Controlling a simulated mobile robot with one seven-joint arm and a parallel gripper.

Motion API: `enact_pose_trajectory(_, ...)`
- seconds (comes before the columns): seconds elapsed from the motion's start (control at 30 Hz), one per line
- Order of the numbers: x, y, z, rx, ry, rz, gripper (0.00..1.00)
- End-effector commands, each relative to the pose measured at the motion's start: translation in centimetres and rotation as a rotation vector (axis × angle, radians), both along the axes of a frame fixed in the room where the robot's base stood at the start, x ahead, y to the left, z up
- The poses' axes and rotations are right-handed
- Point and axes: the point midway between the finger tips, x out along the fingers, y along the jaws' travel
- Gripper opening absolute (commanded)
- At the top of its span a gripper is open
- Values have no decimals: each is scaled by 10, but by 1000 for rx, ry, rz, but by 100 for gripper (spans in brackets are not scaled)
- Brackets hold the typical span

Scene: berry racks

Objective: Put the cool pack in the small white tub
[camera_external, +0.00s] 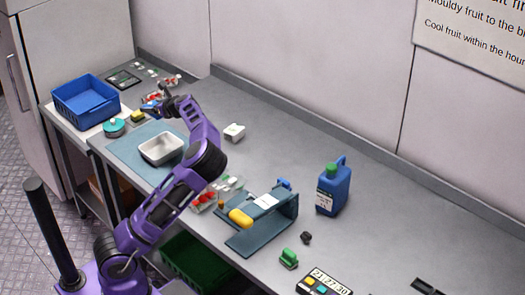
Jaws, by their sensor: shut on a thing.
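The small white tub (161,160) stands upright on a blue-grey mat (124,153) on the bench, and its inside looks empty. My gripper (154,102) is beyond the tub's far side, above the back of the bench. The fingers and distance hide most of the pack. The gripper and pack are apart from the tub.
A blue crate (86,108), a teal round item (114,127) and a scale (124,78) are at the far left. Berry punnets (218,193) lie right of the tub near my arm. A blue stand (262,233) and blue jug (333,188) stand further right. The bench's back right is clear.

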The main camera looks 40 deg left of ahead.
Motion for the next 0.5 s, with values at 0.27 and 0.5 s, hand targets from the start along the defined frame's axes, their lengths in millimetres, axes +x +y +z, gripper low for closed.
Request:
enact_pose_trajectory(0.27,-1,0,-55,2,4,0,11)
enact_pose_trajectory(0.5,-1,0,-91,1,4,0,11)
